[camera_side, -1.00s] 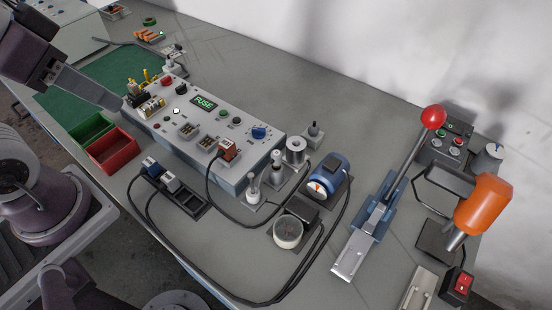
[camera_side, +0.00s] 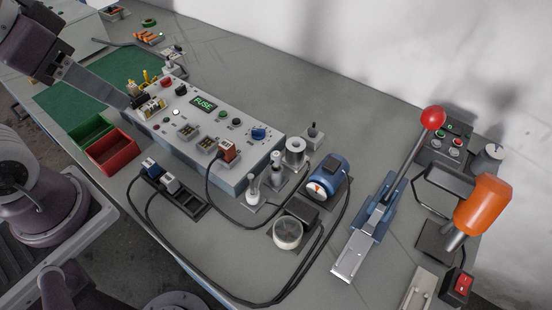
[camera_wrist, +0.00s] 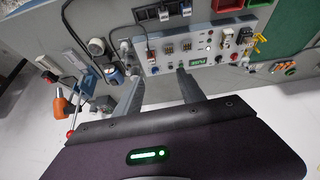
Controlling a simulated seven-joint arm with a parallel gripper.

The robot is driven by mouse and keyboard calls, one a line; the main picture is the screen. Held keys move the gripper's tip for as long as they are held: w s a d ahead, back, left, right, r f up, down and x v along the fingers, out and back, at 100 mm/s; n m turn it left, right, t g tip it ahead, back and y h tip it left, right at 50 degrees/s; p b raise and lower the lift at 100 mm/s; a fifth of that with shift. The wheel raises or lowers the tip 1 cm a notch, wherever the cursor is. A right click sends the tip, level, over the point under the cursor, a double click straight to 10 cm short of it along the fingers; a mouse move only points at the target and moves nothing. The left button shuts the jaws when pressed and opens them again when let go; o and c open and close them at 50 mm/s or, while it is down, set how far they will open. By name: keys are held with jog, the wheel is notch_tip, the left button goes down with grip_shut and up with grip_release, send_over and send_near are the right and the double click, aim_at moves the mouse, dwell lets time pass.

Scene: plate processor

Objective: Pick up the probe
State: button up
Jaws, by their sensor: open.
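I cannot tell for certain which object is the probe. Small upright metal pieces, one a slim pin (camera_side: 253,187), stand right of the panel. My gripper (camera_side: 127,101) is at the panel's left end in the side view, partly cut off by the frame. In the wrist view my gripper (camera_wrist: 160,74) has its two fingers spread with nothing between them, and the panel (camera_wrist: 218,55) lies beyond.
Red (camera_side: 112,152) and green (camera_side: 91,131) bins sit left of the panel. A blue motor (camera_side: 328,178), a round gauge (camera_side: 288,232), a red-knobbed lever (camera_side: 433,117) and an orange-handled tool (camera_side: 483,204) stand to the right. Cables loop along the front. The rear bench is mostly clear.

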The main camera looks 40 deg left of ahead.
jog(key=w+d+n+g, duration=0.2)
jog(key=w+d+n, duration=0.1)
jog(key=w, duration=0.4)
jog(key=n+g, duration=0.3)
jog(key=n, duration=0.6)
send_over(277, 155)
jog(key=s, duration=0.1)
notch_tip(277, 155, down, 17)
jog(key=f, duration=0.4)
jog(key=w+f, duration=0.1)
jog(key=f, duration=0.2)
jog(key=shift+f, duration=0.1)
grip_shut()
